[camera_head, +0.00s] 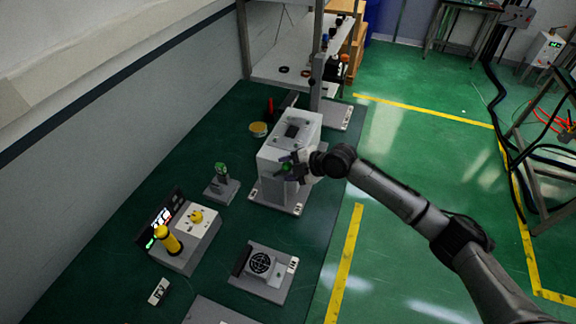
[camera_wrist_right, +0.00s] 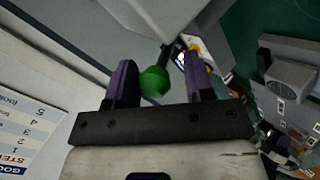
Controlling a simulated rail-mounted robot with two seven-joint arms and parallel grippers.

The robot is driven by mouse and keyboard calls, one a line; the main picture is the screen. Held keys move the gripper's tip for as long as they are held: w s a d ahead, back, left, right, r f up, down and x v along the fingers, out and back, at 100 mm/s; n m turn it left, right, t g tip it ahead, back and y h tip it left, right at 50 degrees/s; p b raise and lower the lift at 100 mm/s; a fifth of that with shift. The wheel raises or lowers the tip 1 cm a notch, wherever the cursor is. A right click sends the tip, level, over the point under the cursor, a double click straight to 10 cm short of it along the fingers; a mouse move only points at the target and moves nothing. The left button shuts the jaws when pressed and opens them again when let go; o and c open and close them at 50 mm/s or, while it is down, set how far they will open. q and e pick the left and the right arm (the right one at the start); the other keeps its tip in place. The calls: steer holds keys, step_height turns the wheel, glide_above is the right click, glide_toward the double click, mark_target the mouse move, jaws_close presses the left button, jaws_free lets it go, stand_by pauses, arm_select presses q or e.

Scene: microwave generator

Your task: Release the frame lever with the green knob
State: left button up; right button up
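The lever's round green knob (camera_wrist_right: 153,82) sits on a dark rod between the fingers of my right gripper (camera_wrist_right: 158,80) in the right wrist view. Both purple-padded fingers look apart from the knob, with a gap on each side. In the head view my right gripper (camera_head: 293,165) is at the front of a grey box-shaped unit (camera_head: 272,160). The green knob (camera_head: 286,167) shows there beside the fingers, and the rest of the lever is mostly hidden. My left gripper is not in view.
A small stand with another green-topped part (camera_head: 221,171) is left of the unit. A control box with yellow knobs (camera_head: 184,237) and a fan module (camera_head: 263,268) lie nearer on the dark green table (camera_head: 230,262). A shelf frame (camera_head: 317,60) stands behind.

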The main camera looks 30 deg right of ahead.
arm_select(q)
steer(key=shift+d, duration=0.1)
arm_select(e)
steer(key=shift+o, duration=0.8)
steer(key=shift+r, duration=0.15)
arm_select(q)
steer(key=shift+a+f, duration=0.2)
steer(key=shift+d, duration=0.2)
arm_select(e)
steer(key=v, duration=1.3)
steer(key=shift+s+d+r, duration=0.15)
steer(key=shift+s+d, duration=0.05)
steer(key=shift+s, duration=0.05)
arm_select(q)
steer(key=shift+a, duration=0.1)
